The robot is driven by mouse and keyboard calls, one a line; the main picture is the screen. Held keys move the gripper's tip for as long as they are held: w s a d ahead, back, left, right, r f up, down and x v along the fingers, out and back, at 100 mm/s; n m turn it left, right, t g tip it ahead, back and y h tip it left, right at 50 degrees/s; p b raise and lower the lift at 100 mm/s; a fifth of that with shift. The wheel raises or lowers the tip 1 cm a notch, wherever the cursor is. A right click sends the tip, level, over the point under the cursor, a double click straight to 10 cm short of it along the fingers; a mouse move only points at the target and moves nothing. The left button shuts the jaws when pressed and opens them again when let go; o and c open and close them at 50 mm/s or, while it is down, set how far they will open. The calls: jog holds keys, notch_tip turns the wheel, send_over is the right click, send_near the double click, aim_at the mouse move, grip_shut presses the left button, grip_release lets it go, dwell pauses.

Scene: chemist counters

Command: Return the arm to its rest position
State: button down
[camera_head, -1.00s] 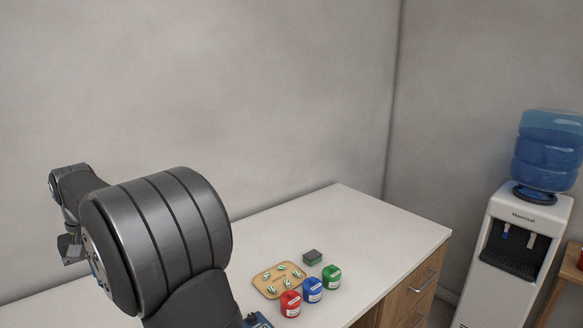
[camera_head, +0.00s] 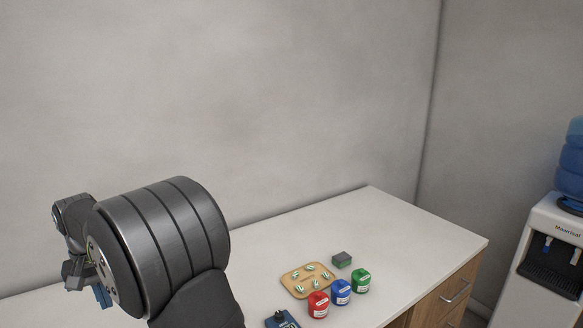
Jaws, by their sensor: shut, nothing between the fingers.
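My arm fills the lower left, with its large dark banded joint nearest the camera. My gripper (camera_head: 76,274) shows small at the far left, partly hidden behind this joint. It is shut and empty, with nothing seen held in it. It is far to the left of the items on the white counter (camera_head: 400,225) and apart from them.
A wooden tray (camera_head: 292,289) with several green-and-white pieces lies on the counter. A blue device (camera_head: 281,319) is at the bottom. A water dispenser (camera_head: 545,255) stands right.

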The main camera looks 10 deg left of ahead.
notch_tip(320, 180, down, 2)
jog(key=shift+f, duration=0.1)
dwell(0.4)
